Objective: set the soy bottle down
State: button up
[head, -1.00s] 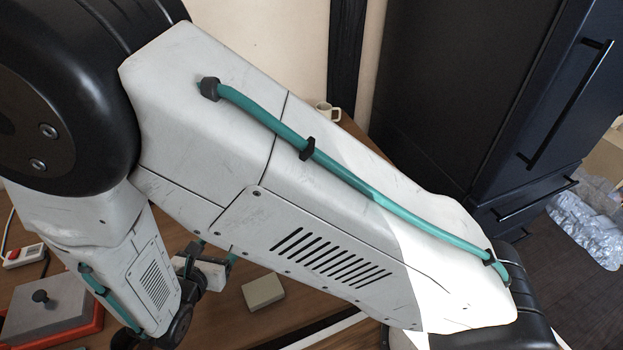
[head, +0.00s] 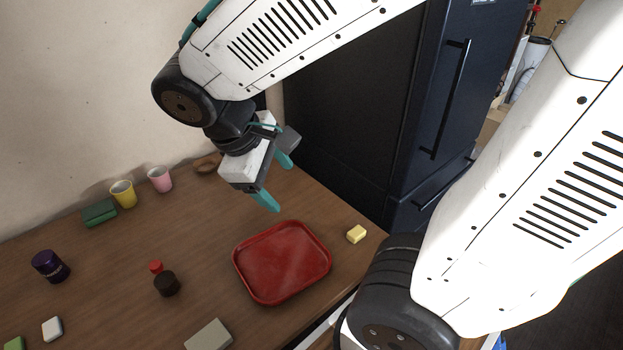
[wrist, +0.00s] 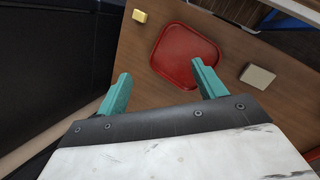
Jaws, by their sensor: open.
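The soy bottle (head: 167,284), dark with a red cap, stands on the wooden table left of the red tray in the head view. It appears upright. My gripper (head: 278,182) is open and empty, raised above the back of the table, behind the tray. It is well apart from the bottle, up and to the right of it in the picture. In the wrist view my two teal fingers (wrist: 160,74) are spread with nothing between them, and the bottle does not show there.
The red tray (head: 264,297) is empty; it also shows in the wrist view (wrist: 170,73). A yellow block (head: 356,234), a beige block (head: 208,337), a purple can (head: 50,266), yellow cup (head: 123,194) and pink cup (head: 160,179) stand around. A dark fridge (head: 345,110) borders the table.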

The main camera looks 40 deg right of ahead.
jog(key=s+r+m+t+y, duration=0.2)
jog(key=s+r+m+y, duration=0.2)
jog(key=s, duration=0.4)
jog(key=shift+s+d+m+y, duration=0.25)
jog(key=shift+m+y, duration=0.25)
jog(key=shift+m, duration=0.7)
